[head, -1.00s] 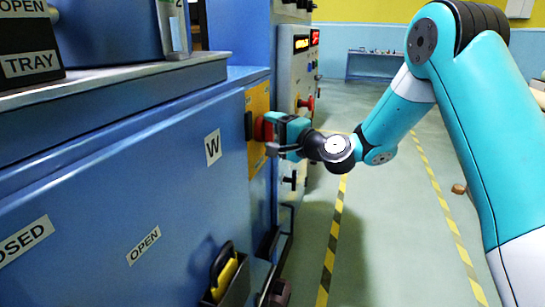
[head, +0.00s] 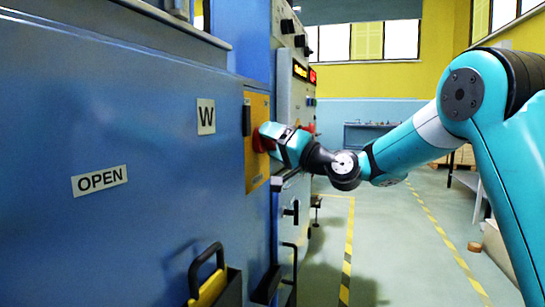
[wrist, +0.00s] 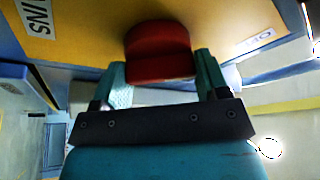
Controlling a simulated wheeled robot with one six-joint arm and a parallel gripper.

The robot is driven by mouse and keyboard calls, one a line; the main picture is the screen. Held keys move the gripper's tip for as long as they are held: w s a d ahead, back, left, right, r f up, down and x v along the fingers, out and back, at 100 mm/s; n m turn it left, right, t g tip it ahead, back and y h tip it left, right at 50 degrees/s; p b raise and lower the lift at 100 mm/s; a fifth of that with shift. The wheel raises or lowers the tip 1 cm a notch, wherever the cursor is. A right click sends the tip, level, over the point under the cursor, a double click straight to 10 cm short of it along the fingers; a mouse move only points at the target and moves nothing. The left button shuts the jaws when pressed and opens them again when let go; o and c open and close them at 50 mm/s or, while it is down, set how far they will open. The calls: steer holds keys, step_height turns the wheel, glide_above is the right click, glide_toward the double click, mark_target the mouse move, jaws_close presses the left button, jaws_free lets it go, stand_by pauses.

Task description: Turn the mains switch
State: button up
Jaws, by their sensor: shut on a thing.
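The red mains switch knob (wrist: 158,52) sits on a yellow plate (wrist: 90,25), which also shows on the side of the blue machine in the head view (head: 257,165). My gripper (wrist: 160,84) is shut on the red knob, with one teal finger on each side of it. In the head view my gripper (head: 272,140) reaches the plate from the right and hides most of the knob. A label on the plate, partly visible in the wrist view, is too cut off to read for sure.
The blue machine (head: 150,150) fills the left, with W and OPEN labels. A grey control panel (head: 298,110) with knobs and displays stands just behind my gripper. A black-handled yellow item (head: 208,280) sticks out low down. Floor (head: 400,240) to the right is mostly clear.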

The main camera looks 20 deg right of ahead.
steer(key=shift+f, duration=0.1)
stand_by(0.4)
steer(key=o, duration=0.9)
steer(key=shift+o, duration=0.2)
steer(key=b+v, duration=1.2)
steer(key=v, duration=0.5)
steer(key=shift+d, duration=0.25)
